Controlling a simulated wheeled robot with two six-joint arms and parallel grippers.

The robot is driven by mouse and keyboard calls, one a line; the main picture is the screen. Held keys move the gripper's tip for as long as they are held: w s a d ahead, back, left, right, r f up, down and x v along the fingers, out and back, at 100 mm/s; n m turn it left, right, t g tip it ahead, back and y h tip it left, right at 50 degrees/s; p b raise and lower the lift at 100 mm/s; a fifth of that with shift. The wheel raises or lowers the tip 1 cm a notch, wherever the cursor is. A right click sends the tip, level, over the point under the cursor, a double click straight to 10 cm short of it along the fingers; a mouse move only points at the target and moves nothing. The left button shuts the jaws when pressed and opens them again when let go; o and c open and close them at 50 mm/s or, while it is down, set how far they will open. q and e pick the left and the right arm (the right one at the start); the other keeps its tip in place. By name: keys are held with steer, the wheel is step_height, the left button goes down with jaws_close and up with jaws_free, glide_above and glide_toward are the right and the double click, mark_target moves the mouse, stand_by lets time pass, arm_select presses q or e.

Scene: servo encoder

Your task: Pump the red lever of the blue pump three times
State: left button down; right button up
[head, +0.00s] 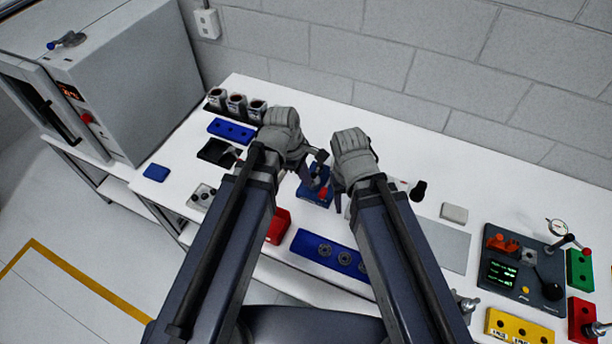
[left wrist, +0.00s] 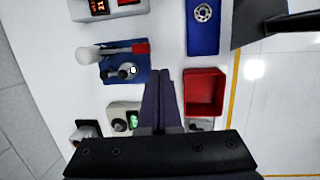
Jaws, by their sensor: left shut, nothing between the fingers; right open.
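The blue pump (head: 313,192) stands on the white bench near the middle of the head view, partly covered by my arms. A red part (head: 323,191) shows on it. In the left wrist view the pump (left wrist: 134,77) lies up and left of my fingertips, with a rod across it, a pale knob at the left end and a red block (left wrist: 141,48) at the right. My left gripper (head: 308,168) is shut and empty beside the pump; its closed fingers (left wrist: 163,75) show apart from it. My right gripper (head: 345,196) is open, its fingers mostly hidden behind its wrist.
A red bin (head: 279,226) and a blue tray with metal rings (head: 318,255) lie at the bench's front. Several cups (head: 237,101) and a blue block (head: 231,131) stand back left. A dark control panel (head: 520,270) is at the right. A grey mat (head: 445,245) is clear.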

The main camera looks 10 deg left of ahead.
arm_select(q)
step_height(320, 180, up, 4)
steer(key=g+p, duration=0.1)
steer(key=p, duration=0.3)
glide_above(323, 191)
steer(key=w+a, duration=0.1)
steer(key=a, duration=0.2)
steer(key=shift+a+y, duration=0.15)
steer(key=shift+y, duration=0.15)
steer(key=shift+f, duration=0.1)
steer(key=d+f+b, duration=0.1)
steer(key=f+b, duration=0.8)
steer(key=s+d+f+b, duration=0.1)
steer(key=f+b, duration=0.3)
steer(key=shift+d+f, duration=0.25)
steer(key=shift+d, duration=0.1)
